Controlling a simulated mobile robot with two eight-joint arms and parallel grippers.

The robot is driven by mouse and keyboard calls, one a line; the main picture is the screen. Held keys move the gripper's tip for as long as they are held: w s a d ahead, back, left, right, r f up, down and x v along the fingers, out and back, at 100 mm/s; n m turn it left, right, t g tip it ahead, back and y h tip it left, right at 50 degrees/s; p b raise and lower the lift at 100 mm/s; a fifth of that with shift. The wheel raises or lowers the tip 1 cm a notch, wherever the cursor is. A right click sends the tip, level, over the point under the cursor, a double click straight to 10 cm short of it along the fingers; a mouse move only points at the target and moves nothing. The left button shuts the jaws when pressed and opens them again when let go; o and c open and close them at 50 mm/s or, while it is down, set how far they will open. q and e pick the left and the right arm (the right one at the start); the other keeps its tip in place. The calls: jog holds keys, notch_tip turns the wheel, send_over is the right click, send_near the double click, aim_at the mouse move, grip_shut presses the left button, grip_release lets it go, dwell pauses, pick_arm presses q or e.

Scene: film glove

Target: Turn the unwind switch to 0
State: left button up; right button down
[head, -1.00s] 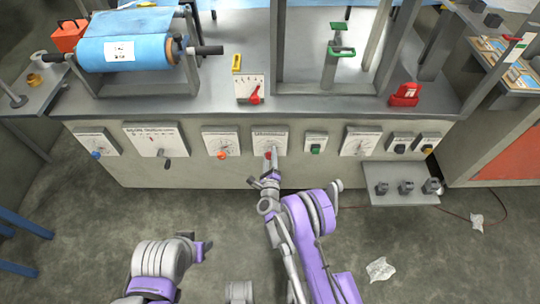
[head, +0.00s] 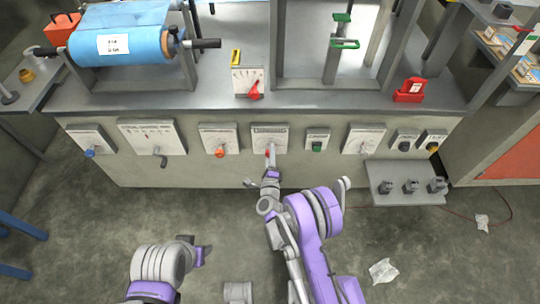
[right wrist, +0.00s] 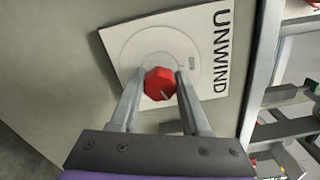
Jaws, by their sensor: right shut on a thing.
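The unwind switch is a red knob (right wrist: 160,84) on a white plate (right wrist: 216,30) marked UNWIND in the right wrist view. The knob carries a pale pointer line at its lower side in that view. In the head view the plate (head: 270,133) is on the front of the grey machine, and the knob is mostly hidden by my gripper. My right gripper (right wrist: 160,88) is shut on the red knob, with one finger on each side. It also shows in the head view (head: 270,155).
Other plates with knobs flank it: one with an orange knob (head: 220,152) to the left and one with a green knob (head: 316,146) to the right. A small grey shelf (head: 405,198) juts out at the right. A blue roll (head: 118,45) is above left.

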jog(key=n+b, duration=0.1)
jog(key=n, duration=0.2)
jog(key=shift+w, duration=0.1)
jog(key=n+b, duration=0.1)
jog(key=n, duration=0.1)
jog(key=shift+n, duration=0.4)
jog(key=n, duration=0.3)
jog(key=shift+n+b, duration=0.3)
jog(key=shift+b, duration=0.1)
jog(key=shift+n, duration=2.2)
jog(key=shift+c, duration=1.9)
grip_release()
